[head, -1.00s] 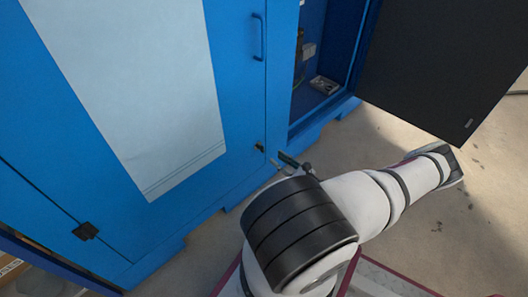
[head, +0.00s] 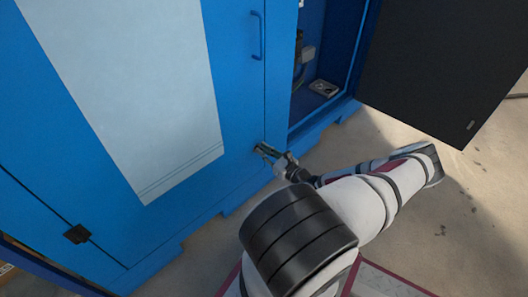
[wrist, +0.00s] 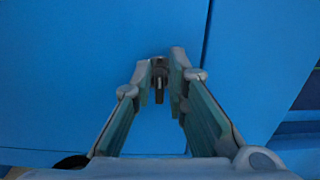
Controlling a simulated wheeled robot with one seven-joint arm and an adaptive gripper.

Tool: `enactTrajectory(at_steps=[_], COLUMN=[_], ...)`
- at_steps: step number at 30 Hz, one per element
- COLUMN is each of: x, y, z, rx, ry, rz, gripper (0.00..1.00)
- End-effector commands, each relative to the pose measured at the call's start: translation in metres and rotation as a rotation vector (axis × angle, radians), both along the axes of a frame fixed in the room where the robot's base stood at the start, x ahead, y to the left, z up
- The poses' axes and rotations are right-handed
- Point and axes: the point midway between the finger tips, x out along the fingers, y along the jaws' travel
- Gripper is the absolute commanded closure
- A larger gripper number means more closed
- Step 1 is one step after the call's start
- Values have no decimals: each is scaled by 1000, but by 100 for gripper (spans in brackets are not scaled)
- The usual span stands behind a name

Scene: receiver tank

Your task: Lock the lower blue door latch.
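The blue door (head: 236,110) is closed, with a white panel and a blue handle on it. Its lower latch (wrist: 159,82) is a small dark piece hanging vertically on the blue face in the wrist view. My gripper (wrist: 161,62) is open, with one finger on each side of the latch. A gap shows between the latch and at least the left finger; whether either finger touches it I cannot tell. In the head view my gripper (head: 262,150) reaches the door's lower right edge and largely hides the latch.
Right of the blue door, an open compartment (head: 322,89) holds small items. Its dark door (head: 440,70) stands swung out to the right, above my arm. A blue handle (head: 257,37) is higher on the closed door. Bare floor (head: 470,220) lies to the right.

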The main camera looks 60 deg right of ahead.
Motion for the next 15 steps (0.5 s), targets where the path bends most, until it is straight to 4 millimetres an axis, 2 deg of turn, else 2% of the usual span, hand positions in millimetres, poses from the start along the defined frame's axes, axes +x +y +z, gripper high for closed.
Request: enactTrajectory(at_steps=[15], x=[0], y=[0], z=[0], rx=[71], ry=[-16], rz=[2], gripper=[100])
